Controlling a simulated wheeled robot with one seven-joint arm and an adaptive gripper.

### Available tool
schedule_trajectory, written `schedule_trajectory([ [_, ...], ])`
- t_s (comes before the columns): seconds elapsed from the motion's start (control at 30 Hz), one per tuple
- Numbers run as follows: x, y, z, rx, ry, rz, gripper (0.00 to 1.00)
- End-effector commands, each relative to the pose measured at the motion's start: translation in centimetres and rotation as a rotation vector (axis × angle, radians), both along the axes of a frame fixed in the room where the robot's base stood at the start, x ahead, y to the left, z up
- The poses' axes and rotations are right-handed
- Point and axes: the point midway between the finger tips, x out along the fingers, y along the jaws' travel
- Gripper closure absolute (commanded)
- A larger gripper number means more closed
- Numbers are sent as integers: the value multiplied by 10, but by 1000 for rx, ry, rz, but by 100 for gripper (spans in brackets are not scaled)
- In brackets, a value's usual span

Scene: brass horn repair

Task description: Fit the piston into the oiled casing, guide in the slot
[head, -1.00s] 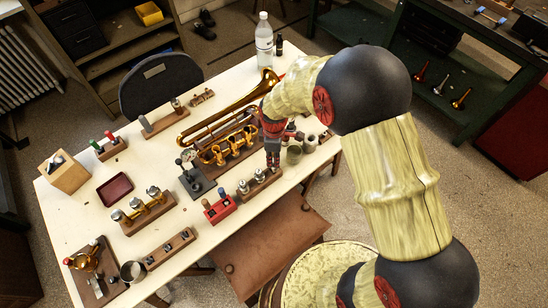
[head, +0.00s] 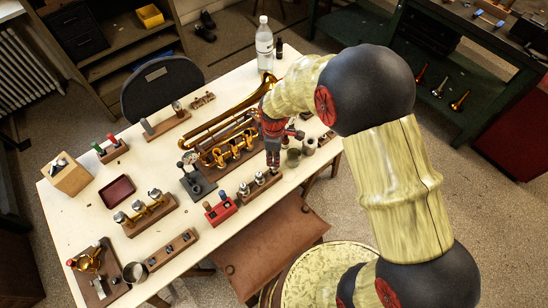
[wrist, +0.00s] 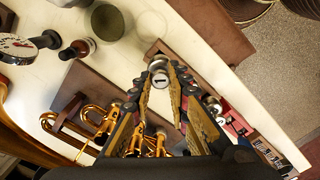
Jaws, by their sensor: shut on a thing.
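My gripper (wrist: 160,72) is shut on a silver piston (wrist: 160,81) marked "1", seen between its fingers in the wrist view. In the head view my gripper (head: 273,165) points down at the right end of the wooden piston rack (head: 249,196). I cannot tell whether the held piston is clear of the rack. Other silver-topped pistons stand in the rack. The brass horn's valve casings (head: 228,154) lie just left of my gripper in the head view, and brass parts (wrist: 102,107) show left of the fingers in the wrist view. The casing slot is not discernible.
A dial gauge on a dark stand (head: 196,181) and a red block with bottles (head: 220,211) stand close by. A green cup (head: 293,157) is right of my gripper. A wooden stand with valves (head: 146,212) is further left. Bare white tabletop (head: 165,180) lies between.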

Motion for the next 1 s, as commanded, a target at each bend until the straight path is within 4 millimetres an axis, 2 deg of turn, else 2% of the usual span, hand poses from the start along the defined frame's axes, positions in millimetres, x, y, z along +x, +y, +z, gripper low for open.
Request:
schedule_trajectory([
  [1.0, 0, 0, 43, 0, 0, 0, 100],
])
